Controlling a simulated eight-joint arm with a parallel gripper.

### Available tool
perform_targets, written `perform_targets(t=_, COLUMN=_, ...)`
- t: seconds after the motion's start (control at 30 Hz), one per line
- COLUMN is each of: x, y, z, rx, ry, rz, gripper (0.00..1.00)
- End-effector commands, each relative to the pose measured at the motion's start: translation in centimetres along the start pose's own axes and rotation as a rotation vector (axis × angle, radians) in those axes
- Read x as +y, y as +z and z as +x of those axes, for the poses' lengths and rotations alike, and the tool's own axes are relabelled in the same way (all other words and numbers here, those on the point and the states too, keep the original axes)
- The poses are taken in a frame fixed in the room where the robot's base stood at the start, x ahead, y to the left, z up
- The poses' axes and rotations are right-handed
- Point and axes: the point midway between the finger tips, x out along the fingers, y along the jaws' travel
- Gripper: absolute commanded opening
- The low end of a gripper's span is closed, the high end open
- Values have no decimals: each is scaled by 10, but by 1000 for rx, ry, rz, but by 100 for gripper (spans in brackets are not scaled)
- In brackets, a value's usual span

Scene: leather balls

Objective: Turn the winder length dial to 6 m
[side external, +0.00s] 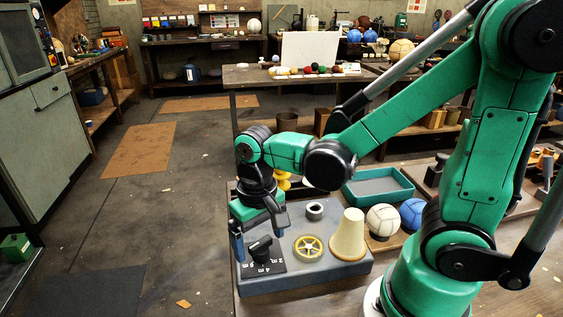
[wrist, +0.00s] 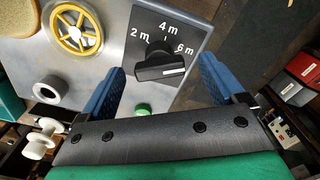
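The length dial is a black bar-shaped knob (wrist: 160,67) on a dark plate (wrist: 192,25) marked 2 m, 4 m and 6 m. A white line on the knob points to the right in the wrist view, a little below the 6 m mark. In the side view the knob (side external: 260,248) sits at the front left of the grey winder box (side external: 310,283). My gripper (wrist: 163,66) is open, with one blue finger on each side of the knob and a visible gap to both. It points down over the plate in the side view (side external: 260,238).
A yellow handwheel (wrist: 76,28), also in the side view (side external: 309,246), a cream cone (side external: 348,236) and a grey ring (side external: 315,210) stand on the box. White and blue balls (side external: 383,220) and a green tray (side external: 378,187) lie behind it. A green button (wrist: 143,110) shows near my gripper.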

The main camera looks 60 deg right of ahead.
Motion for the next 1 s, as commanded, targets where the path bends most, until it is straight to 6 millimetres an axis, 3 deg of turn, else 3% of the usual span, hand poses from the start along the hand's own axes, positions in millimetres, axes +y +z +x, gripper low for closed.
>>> perform_targets(t=0.33, x=0, y=0, z=-4, rx=-2, ry=1, rz=-1, gripper=89)
perform_targets(t=0.73, x=0, y=0, z=-46, rx=-1, ry=1, rz=-1, gripper=89)
perform_targets(t=1.0, x=0, y=0, z=-56, rx=-1, ry=1, rz=-1, gripper=89)
